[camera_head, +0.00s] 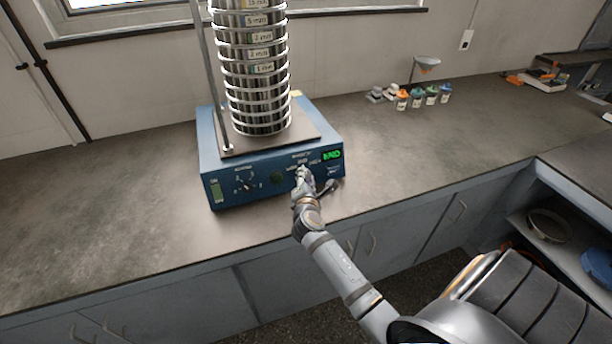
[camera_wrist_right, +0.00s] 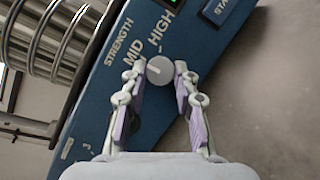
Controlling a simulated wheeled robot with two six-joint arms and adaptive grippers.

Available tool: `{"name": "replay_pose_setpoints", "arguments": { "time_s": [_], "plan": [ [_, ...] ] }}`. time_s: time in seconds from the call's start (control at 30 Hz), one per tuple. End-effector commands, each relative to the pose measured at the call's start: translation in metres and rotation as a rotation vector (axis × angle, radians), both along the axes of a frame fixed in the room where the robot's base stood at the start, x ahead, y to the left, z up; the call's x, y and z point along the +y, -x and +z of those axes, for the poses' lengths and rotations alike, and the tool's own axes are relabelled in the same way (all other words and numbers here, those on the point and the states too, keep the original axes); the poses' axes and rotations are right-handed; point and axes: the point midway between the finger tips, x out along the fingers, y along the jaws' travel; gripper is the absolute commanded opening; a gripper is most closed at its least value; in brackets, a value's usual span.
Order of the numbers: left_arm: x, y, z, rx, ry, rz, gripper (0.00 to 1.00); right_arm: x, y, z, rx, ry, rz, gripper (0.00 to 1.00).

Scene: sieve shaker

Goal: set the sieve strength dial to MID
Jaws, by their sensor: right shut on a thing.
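The blue sieve shaker (camera_head: 222,188) stands on the counter with a tall stack of metal sieves (camera_head: 258,85) on top. The grey round strength dial (camera_wrist_right: 160,70) is on its front panel, by the labels MID (camera_wrist_right: 141,57) and HIGH (camera_wrist_right: 161,32) in the right wrist view. A pale mark on the dial seems to point toward the MID side; its exact setting is hard to tell. My right gripper (camera_head: 304,176) is at the front panel, its fingers on either side of the dial and shut on it. It hides the dial in the head view. My left gripper is not in view.
A green lit display (camera_head: 332,156) is right of the dial. Another knob (camera_head: 248,187) is on the panel's left. Small jars (camera_head: 417,100) and a funnel on a stand (camera_head: 427,66) are at the back right. The counter left of the shaker is clear.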

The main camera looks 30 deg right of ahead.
Motion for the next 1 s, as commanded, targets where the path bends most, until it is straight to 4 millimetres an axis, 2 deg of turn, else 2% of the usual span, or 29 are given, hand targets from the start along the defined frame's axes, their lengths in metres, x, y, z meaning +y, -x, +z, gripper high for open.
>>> {"name": "replay_pose_setpoints", "arguments": {
  "time_s": [0.7,0.73,0.9,1.0],
  "plan": [
    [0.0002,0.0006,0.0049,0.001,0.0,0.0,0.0,0.0002,-0.0001,-0.0005,-0.015,-0.069,-0.025,0.0],
    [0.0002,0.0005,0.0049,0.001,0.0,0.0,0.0,0.0002,-0.0001,-0.0005,-0.015,-0.069,-0.025,0.31],
    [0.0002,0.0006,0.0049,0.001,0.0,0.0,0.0,0.0001,-0.0001,-0.0003,-0.015,-0.068,-0.026,0.52],
    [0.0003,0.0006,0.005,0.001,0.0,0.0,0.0,0.0001,-0.0002,-0.0001,-0.015,-0.068,-0.026,0.52]
  ]
}}
